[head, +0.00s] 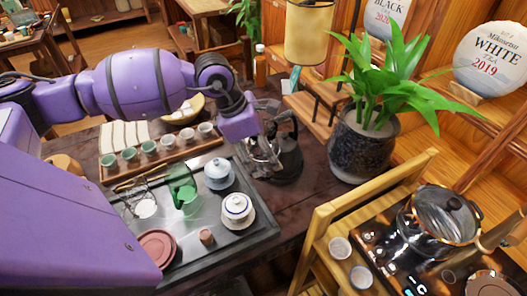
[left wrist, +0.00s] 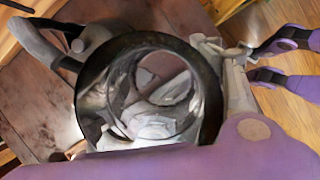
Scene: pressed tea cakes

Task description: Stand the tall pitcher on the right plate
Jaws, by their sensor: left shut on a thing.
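In the left wrist view the vessel's dark round rim (left wrist: 88,95) fills the middle, with a grey handle or spout at upper left. The gripper is shut on it; the fingers are partly hidden. One reddish plate (head: 156,248) lies on the tray. Another reddish plate (head: 492,286), the right one, is cut off at the lower right corner.
The tray (head: 240,242) holds a green glass vessel (head: 184,190), a pale blue pot (head: 218,175) and a lidded white cup (head: 237,208). A potted plant (head: 362,150) stands right of the gripper. A large glass pot (head: 445,215) and small cups stand on the right-hand stand.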

